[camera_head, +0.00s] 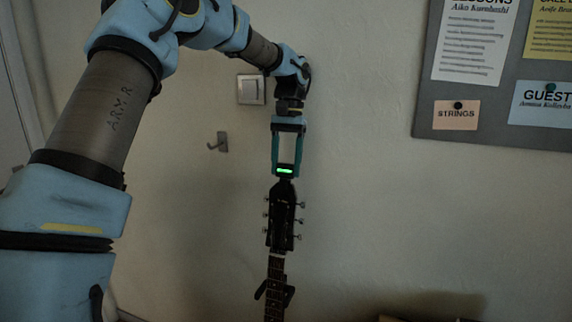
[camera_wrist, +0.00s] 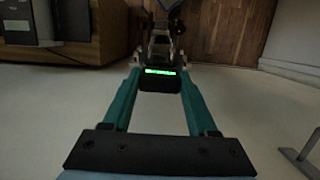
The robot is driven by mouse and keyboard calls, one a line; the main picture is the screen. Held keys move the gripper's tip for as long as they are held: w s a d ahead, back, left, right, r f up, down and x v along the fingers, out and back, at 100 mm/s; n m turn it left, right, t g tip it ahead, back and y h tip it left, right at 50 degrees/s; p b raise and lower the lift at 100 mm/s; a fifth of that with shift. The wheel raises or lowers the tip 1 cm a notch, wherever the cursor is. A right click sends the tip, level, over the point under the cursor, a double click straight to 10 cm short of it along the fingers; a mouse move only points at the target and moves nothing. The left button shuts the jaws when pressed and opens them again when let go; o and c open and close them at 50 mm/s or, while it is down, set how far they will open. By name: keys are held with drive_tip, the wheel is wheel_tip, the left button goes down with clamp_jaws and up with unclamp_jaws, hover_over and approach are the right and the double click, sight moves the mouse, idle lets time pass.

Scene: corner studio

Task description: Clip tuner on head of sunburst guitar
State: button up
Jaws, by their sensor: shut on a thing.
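A guitar's dark headstock (camera_head: 281,215) with tuning pegs along both sides stands upright against the wall in the head view. Its neck (camera_head: 275,285) runs down out of the picture, so the body's finish is hidden there. My gripper (camera_head: 286,168) points down just above the headstock, its teal fingers shut on the black tuner (camera_head: 285,172) with a lit green display. In the wrist view the tuner (camera_wrist: 160,80) sits between the fingertips, with the headstock (camera_wrist: 160,48) right behind it. The tuner is at the headstock's top end; I cannot tell whether it is clamped on it.
A light switch (camera_head: 251,90) and an empty hook (camera_head: 222,142) are on the wall to the left. A grey notice board (camera_head: 425,110) hangs at right. The wall between is bare.

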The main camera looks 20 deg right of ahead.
drive_tip(key=shift+f, duration=0.2)
drive_tip(key=o, duration=1.4)
drive_tip(key=b+v, duration=0.2)
drive_tip(key=v, duration=0.9)
drive_tip(key=a+f+n+t+h, duration=0.1)
drive_tip(key=a+f+n, duration=0.1)
drive_tip(key=a+f, duration=0.7)
drive_tip(key=a+f+n+t, duration=0.1)
drive_tip(key=a+f, duration=0.3)
drive_tip(key=a, duration=0.9)
drive_tip(key=s+a+f+n+b, duration=0.1)
drive_tip(key=s+a+f+n, duration=0.1)
drive_tip(key=s+a+f, duration=0.3)
drive_tip(key=s+a+f+n+t+b, duration=0.1)
drive_tip(key=s+a+f+n, duration=0.1)
drive_tip(key=s+a+f, duration=0.4)
drive_tip(key=shift+s+a+h, duration=0.4)
drive_tip(key=shift+s+a, duration=0.05)
drive_tip(key=shift+a, duration=1.85)
